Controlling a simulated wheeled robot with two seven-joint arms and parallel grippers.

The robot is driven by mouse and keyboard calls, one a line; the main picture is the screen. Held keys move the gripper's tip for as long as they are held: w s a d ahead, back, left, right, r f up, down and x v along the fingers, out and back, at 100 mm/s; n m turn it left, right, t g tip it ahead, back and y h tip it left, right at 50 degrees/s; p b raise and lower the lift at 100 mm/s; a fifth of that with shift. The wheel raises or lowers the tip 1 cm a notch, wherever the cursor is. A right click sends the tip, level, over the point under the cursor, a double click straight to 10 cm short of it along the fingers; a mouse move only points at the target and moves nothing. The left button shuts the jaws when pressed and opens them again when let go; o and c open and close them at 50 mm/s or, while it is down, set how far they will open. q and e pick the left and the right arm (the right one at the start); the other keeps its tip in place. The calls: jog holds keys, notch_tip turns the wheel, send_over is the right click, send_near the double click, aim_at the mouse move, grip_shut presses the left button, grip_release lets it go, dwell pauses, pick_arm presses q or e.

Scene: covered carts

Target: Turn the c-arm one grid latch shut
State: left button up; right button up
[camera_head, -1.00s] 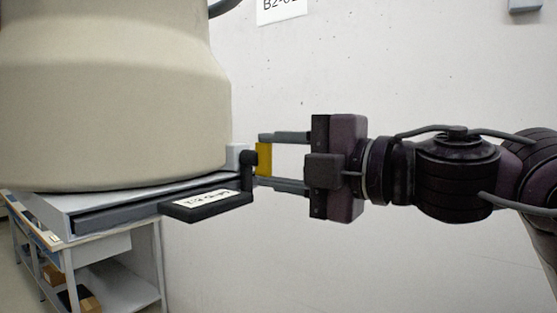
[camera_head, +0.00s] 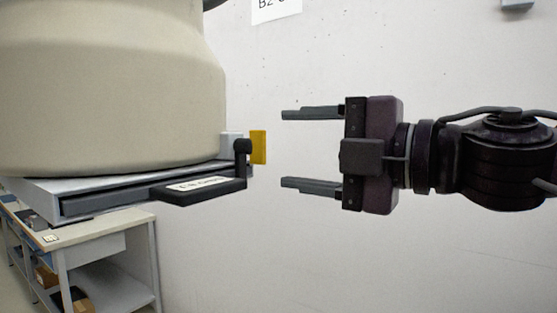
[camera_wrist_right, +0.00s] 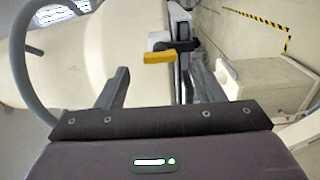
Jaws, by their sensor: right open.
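A black handle with a white label (camera_head: 198,188) sticks out in front of the tray. My right gripper (camera_head: 283,149) is open and empty, to the right of the latch and apart from it. In the right wrist view the yellow latch (camera_wrist_right: 159,57) lies ahead of the open fingers, between them in the picture. My left gripper is in neither view.
A pale bench (camera_head: 105,228) with boxes on its lower shelf stands at the lower left. The wrist view shows a curved grey bar (camera_wrist_right: 22,75) at left and a beige cabinet (camera_wrist_right: 262,88) at right.

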jog(key=b+v, duration=0.1)
jog(key=v, duration=0.2)
jog(key=shift+s+d, duration=0.2)
jog(key=shift+d, duration=0.05)
